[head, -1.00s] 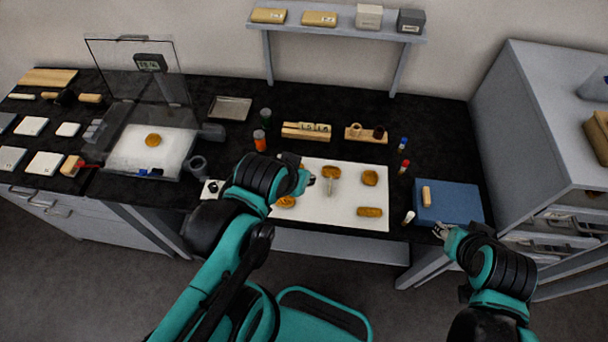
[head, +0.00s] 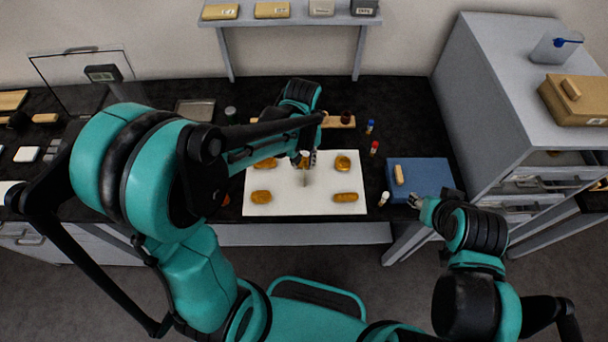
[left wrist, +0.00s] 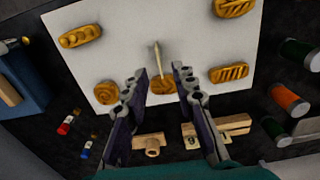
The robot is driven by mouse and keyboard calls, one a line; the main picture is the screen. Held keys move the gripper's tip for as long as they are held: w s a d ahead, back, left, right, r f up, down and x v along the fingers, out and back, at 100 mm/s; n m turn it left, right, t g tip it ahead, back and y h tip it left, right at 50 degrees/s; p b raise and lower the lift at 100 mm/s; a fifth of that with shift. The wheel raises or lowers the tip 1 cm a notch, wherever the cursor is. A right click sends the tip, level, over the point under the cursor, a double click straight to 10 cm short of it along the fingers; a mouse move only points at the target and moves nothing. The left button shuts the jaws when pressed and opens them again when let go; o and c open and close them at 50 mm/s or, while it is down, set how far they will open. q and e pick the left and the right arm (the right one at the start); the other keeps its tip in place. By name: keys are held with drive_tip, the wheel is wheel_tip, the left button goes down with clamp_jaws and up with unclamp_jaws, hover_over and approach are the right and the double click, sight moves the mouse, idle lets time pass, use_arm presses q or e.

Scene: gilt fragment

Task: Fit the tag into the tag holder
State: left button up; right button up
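The tag holder looks like the grooved wooden block (left wrist: 235,122) in the left wrist view. A pale tile marked with a digit (left wrist: 190,138) shows at it, partly hidden by a finger. In the head view my left arm covers most of this block. I cannot make out a separate loose tag. My left gripper (left wrist: 161,74) is open over the white sheet (left wrist: 120,45), its fingers on either side of a gilt fragment (left wrist: 163,84) with a thin pale stick (left wrist: 157,58) beside it. My right gripper (head: 417,200) is near the blue pad; its opening is unclear.
Other gilt fragments (head: 346,197) lie around the sheet. A small wooden stand (head: 340,122) and capped vials (head: 374,148) are behind it. The blue pad (head: 430,172) carries a small wooden piece. A grey cabinet (head: 500,100) bounds the right side.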

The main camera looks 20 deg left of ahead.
use_arm(q)
wheel_tip(320, 180, down, 8)
drive_tip(key=b, duration=0.2)
drive_tip(key=shift+d+r+b, duration=0.15)
drive_tip(key=shift+r+b, duration=0.1)
drive_tip(key=shift+b, duration=0.1)
clamp_jaws()
